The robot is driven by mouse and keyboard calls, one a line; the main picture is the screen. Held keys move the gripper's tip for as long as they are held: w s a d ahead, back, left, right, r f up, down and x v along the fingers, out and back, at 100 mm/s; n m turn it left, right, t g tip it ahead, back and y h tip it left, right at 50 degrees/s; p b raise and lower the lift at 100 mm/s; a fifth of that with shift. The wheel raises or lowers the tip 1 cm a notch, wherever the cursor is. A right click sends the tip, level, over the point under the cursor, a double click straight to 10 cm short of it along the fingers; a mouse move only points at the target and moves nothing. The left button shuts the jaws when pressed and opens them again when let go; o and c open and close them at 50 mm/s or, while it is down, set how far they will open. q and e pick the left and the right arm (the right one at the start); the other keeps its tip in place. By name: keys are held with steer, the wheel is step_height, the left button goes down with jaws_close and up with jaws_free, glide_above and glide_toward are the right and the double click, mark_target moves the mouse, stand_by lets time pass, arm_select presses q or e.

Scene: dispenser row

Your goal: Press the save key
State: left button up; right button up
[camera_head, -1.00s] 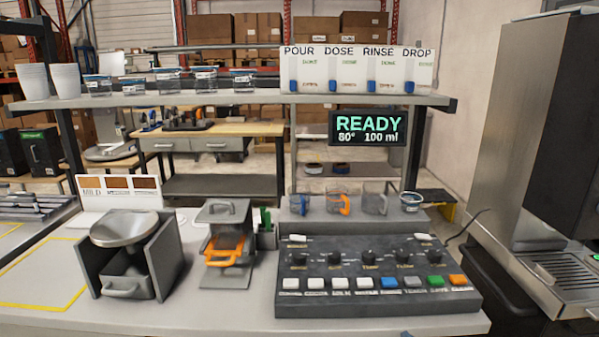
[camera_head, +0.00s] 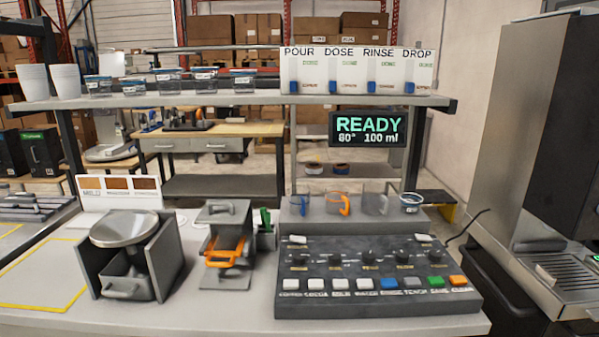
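The save key is the green key (camera_head: 436,281) in the front row of the dark control panel (camera_head: 375,302), second from the right end. The label below it is small but looks like SAVE. A grey key (camera_head: 413,282) is on its left and an orange key (camera_head: 458,281) on its right. Nothing covers the green key. I cannot tell whether it is pressed. The display (camera_head: 367,128) above the panel reads READY, 80°, 100 ml. Neither of my grippers is in view.
Knobs (camera_head: 369,257) and white switches stand behind the keys. Cups (camera_head: 374,204) stand on a ledge behind the panel. A grey device with an orange handle (camera_head: 228,252) and a scale-like unit (camera_head: 126,229) are to the left. A steel machine (camera_head: 515,150) stands right.

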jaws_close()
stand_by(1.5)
